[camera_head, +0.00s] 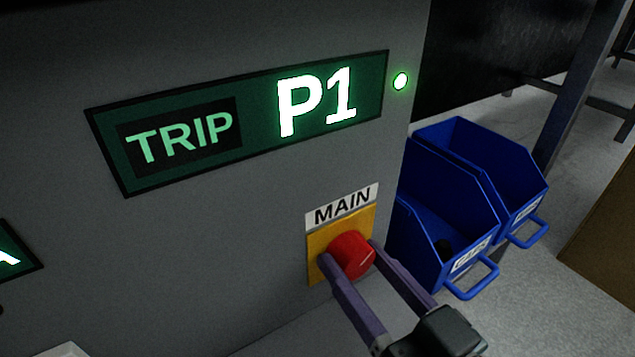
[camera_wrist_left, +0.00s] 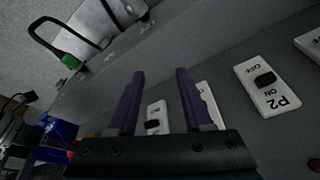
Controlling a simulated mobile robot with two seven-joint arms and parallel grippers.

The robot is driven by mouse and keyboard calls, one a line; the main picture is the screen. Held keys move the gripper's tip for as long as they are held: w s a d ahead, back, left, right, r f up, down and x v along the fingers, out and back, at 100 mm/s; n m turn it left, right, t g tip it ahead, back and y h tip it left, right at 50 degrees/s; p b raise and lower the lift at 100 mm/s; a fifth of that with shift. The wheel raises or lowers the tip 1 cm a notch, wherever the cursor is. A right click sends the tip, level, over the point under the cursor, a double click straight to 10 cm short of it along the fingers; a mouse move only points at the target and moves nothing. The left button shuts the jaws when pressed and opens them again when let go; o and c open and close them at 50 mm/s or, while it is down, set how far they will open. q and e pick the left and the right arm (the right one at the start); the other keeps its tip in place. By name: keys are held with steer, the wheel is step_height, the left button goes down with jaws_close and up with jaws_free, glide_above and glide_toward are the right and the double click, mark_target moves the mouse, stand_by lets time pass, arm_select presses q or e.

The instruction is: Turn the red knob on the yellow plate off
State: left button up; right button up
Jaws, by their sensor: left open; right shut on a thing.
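The red knob (camera_head: 352,254) sits on the yellow plate (camera_head: 316,243) under a MAIN label (camera_head: 341,205), low on the grey cabinet face in the head view. My right gripper (camera_head: 349,258) has its two purple fingers on either side of the knob and is shut on it. The knob's lower part is partly hidden by the fingers. My left gripper (camera_wrist_left: 160,78) shows in the left wrist view, with its fingers apart and nothing between them. The left gripper is not in the head view.
Above the knob, a green sign (camera_head: 240,120) reads TRIP P1 beside a lit green lamp (camera_head: 400,81). Blue bins (camera_head: 450,215) stand right of the cabinet. In the left wrist view, a white plate marked P2 (camera_wrist_left: 267,84) carries a black switch; another white plate (camera_wrist_left: 156,116) lies beyond my fingers.

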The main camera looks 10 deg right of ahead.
stand_by(0.3)
steer(key=shift+n, duration=0.4)
steer(key=n, duration=0.3)
steer(key=shift+p, duration=0.4)
steer(key=n, duration=0.4)
steer(key=shift+f+n, duration=0.15)
steer(key=shift+n, duration=0.25)
steer(key=n, duration=0.4)
steer(key=shift+n+y, duration=0.4)
steer(key=n, duration=0.4)
steer(key=shift+y, duration=0.3)
steer(key=shift+n, duration=0.6)
